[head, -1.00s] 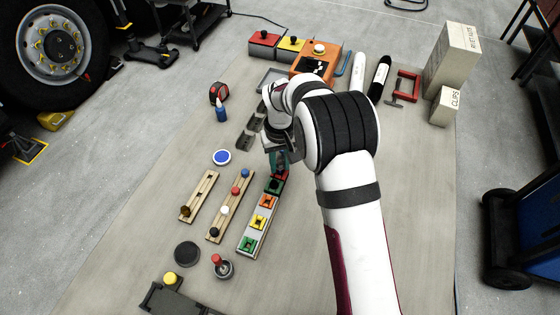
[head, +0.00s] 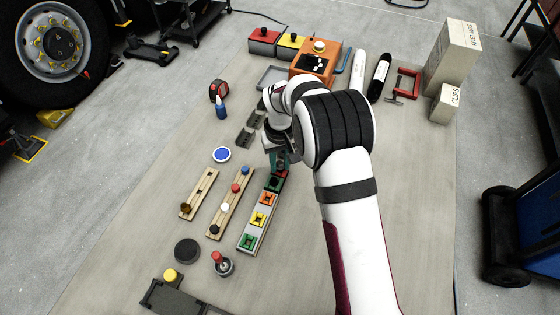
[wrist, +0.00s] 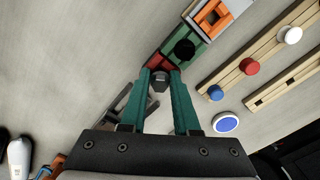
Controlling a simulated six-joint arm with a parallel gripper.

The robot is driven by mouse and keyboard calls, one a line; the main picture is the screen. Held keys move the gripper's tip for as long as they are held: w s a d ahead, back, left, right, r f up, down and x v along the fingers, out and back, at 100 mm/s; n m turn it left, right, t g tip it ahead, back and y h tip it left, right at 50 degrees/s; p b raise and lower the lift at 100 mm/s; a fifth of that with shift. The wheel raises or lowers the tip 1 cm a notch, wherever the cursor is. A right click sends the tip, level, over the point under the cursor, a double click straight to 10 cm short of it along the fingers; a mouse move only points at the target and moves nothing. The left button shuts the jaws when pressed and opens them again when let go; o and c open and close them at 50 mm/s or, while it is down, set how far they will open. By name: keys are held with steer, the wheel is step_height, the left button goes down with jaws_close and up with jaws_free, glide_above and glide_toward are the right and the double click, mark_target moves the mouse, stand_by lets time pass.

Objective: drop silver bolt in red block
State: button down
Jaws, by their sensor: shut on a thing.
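My gripper (wrist: 160,80), with two teal fingers, is shut on a silver bolt (wrist: 159,84). The bolt's dark hexagonal head shows between the fingertips. The red block (wrist: 158,62) lies just beyond the fingertips in the wrist view, at the end of a row of coloured blocks, partly covered by the fingers. In the head view my gripper (head: 279,164) is over that far end of the row, and only a little of the red block (head: 283,174) shows. The bolt is hidden there. I cannot tell the height between bolt and block.
The row continues with a dark green block (wrist: 190,50) bearing a black round piece, then an orange block (wrist: 213,15), a yellow block (head: 258,220) and a green block (head: 250,241). Wooden rails (head: 231,204) with coloured knobs lie left. Dark grey blocks (head: 245,138) stand behind.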

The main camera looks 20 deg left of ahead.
steer(key=shift+c, duration=1.1)
jaws_free()
steer(key=shift+r, duration=3)
steer(key=s+d+r+m+y, duration=0.1)
steer(key=s+d+r+m, duration=0.3)
steer(key=s+d+r, duration=0.4)
steer(key=s+d+r+m, duration=0.35)
steer(key=d+r, duration=0.25)
steer(key=d, duration=0.4)
steer(key=s+d+m, duration=0.2)
steer(key=s, duration=0.5)
steer(key=s+d+f+m, duration=0.1)
steer(key=s+d+m, duration=0.2)
steer(key=s, duration=0.5)
steer(key=shift+s+f+y, duration=0.25)
steer(key=shift+s+y, duration=0.05)
steer(key=shift+y, duration=0.1)
